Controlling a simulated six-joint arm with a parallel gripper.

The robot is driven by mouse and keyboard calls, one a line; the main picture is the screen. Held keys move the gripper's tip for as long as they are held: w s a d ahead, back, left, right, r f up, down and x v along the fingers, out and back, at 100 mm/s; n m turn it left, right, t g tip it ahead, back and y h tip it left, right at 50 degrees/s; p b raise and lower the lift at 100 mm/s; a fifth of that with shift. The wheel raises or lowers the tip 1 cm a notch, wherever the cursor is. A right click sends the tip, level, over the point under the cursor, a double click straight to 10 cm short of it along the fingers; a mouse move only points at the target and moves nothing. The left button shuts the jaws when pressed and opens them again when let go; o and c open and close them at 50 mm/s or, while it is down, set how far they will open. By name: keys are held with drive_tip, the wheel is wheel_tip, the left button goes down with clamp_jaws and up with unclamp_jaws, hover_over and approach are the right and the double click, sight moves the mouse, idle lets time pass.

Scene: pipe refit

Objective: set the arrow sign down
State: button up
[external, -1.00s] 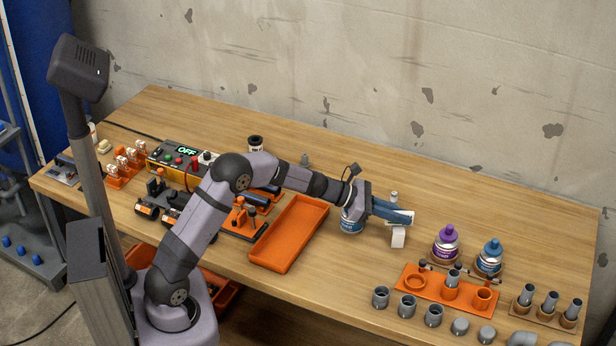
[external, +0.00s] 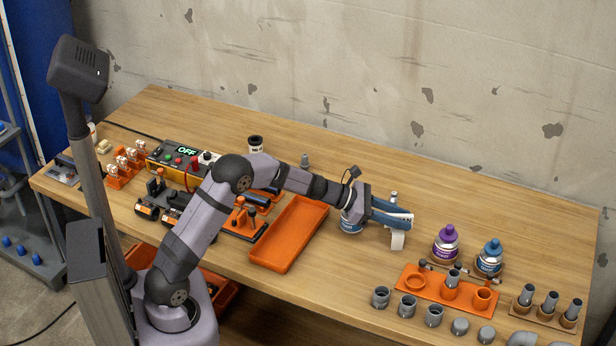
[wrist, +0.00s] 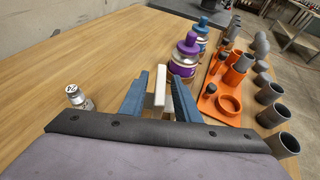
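The arrow sign, a small white piece (external: 398,239), stands or rests on the wooden table right of the orange tray. No arrow marking is readable on it. My gripper (external: 402,217), with blue fingers, is around its upper part. In the wrist view the white sign (wrist: 157,90) lies between the two spread fingers of my gripper (wrist: 160,88), with a narrow gap visible at the right finger. The fingers hide part of the sign in the external view, and whether its foot is flat on the table is hard to tell.
A purple-capped bottle (external: 446,242) and a blue-capped bottle (external: 489,256) stand to the right, behind an orange pipe holder (external: 420,288). An empty orange tray (external: 289,235) is to the left. The table behind is mostly clear.

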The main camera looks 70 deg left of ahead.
drive_tip(key=v, duration=1.2)
drive_tip(key=shift+b, duration=0.45)
drive_tip(key=shift+r, duration=0.15)
